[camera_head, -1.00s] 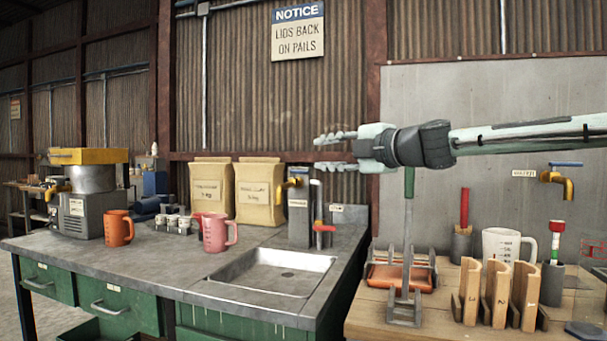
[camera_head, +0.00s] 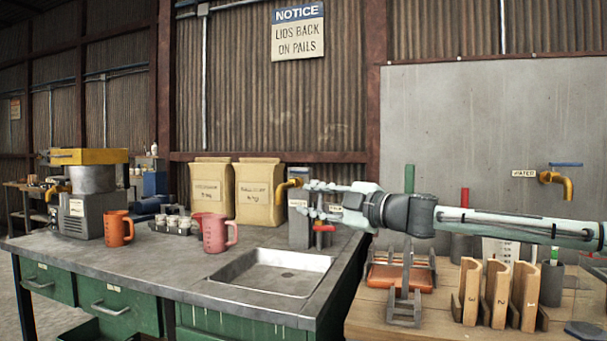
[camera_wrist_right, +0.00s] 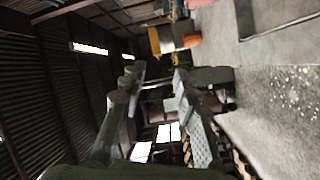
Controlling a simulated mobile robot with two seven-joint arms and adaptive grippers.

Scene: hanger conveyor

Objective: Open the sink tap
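A grey block-shaped column (camera_head: 297,230) stands behind the metal sink (camera_head: 272,272) on the left bench. A yellow tap spout (camera_head: 287,187) shows at its top left, and a red handle (camera_head: 324,229) shows at its right side. My right gripper (camera_head: 306,199) reaches in from the right at the column's upper part, its fingers apart, one above the other. The fingers cover much of the column's top, and I cannot tell whether they touch it. In the right wrist view the fingers (camera_wrist_right: 158,95) are also spread, with nothing clearly held. My left gripper is not in view.
Pink (camera_head: 216,232) and orange (camera_head: 117,229) mugs and two paper bags stand on the left bench. A second yellow tap (camera_head: 558,182) with a blue lever is on the right wall. Wooden holders (camera_head: 500,293) and a rack with a green-topped rod stand under my right arm.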

